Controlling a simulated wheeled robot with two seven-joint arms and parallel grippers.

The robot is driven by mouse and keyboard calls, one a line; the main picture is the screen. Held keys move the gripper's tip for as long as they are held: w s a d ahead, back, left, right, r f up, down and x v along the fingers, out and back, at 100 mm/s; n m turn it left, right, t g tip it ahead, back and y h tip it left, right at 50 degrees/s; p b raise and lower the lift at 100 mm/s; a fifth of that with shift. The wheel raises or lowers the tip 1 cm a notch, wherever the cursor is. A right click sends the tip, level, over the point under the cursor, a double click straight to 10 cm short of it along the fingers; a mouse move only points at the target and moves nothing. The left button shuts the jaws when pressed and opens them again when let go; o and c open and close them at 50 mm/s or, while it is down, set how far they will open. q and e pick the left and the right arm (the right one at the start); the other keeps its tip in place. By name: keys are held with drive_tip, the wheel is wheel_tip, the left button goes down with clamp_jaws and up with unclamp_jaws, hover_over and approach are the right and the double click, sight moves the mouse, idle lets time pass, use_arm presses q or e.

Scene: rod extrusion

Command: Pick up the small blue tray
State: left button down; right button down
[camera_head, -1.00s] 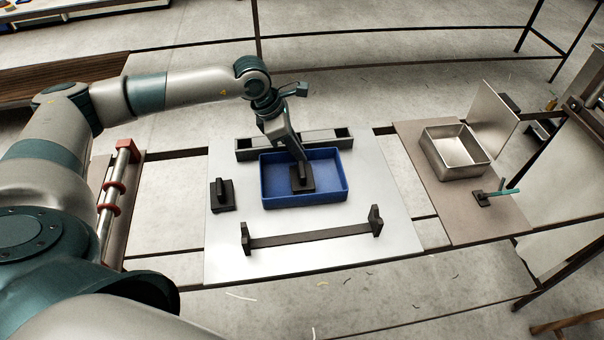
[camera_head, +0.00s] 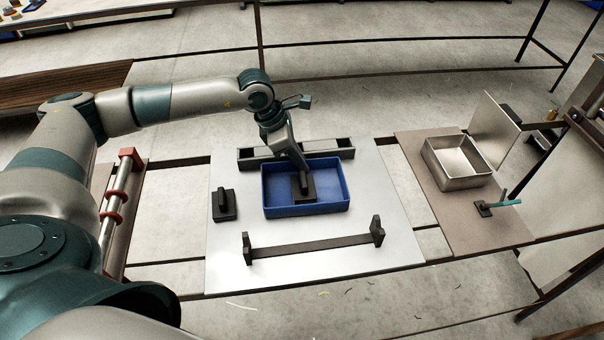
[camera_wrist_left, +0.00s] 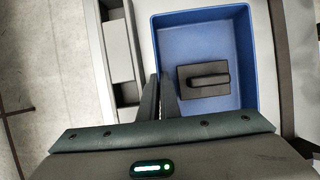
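The small blue tray (camera_head: 334,205) sits flat on a white board. A black block with a raised grip (camera_head: 304,187) lies inside it. In the left wrist view the tray (camera_wrist_left: 205,40) shows at the upper middle, with the black block (camera_wrist_left: 203,80) inside. My left gripper (camera_head: 301,164) points down at the tray's far wall. In the left wrist view its two dark fingers (camera_wrist_left: 160,82) are close together, one on each side of that wall, and look shut on it. The contact itself is hard to see. My right gripper is not in view.
A grey channelled bar (camera_head: 342,148) stands close behind the tray. A second black block (camera_head: 223,208) is left of it, and a low black bar with end posts (camera_head: 312,246) is in front. A metal box (camera_head: 460,178) is at right. White board is bare around these.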

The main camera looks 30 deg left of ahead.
use_arm(q)
drive_tip(key=shift+r, duration=0.1)
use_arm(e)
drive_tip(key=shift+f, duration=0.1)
